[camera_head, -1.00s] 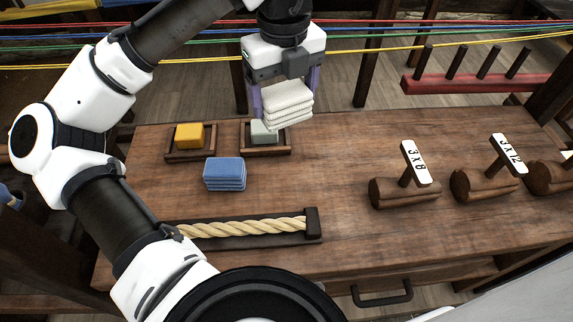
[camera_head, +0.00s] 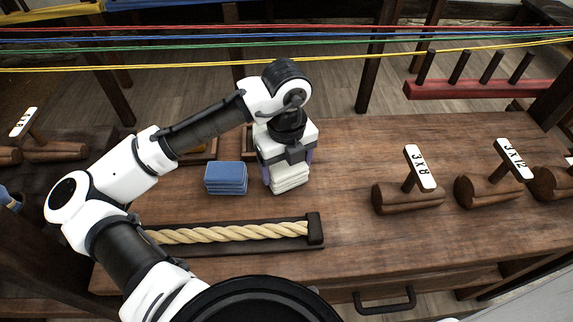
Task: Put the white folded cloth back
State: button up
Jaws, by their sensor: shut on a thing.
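The white folded cloth (camera_head: 290,178) is a small layered stack between the fingers of my gripper (camera_head: 287,172). My gripper points down and is shut on it, just right of the blue folded cloth (camera_head: 226,178) on the wooden table. The white cloth's base appears at or close to the tabletop; I cannot tell whether it touches. My arm hides much of the two small wooden trays behind, and what lies in them is mostly covered. A bit of the left tray (camera_head: 211,151) shows beside my arm.
A rope in a dark holder (camera_head: 314,230) lies along the front of the table. Wooden cylinders with signs, one reading 3 X 8 (camera_head: 408,197), stand at the right. Coloured cords (camera_head: 420,47) stretch across behind the table. The table between gripper and cylinders is clear.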

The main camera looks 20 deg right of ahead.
aim_at(287, 165)
jog(key=shift+f, duration=0.2)
jog(key=o, duration=0.9)
jog(key=shift+o, duration=0.2)
notch_tip(287, 165, up, 12)
jog(key=shift+r, duration=0.15)
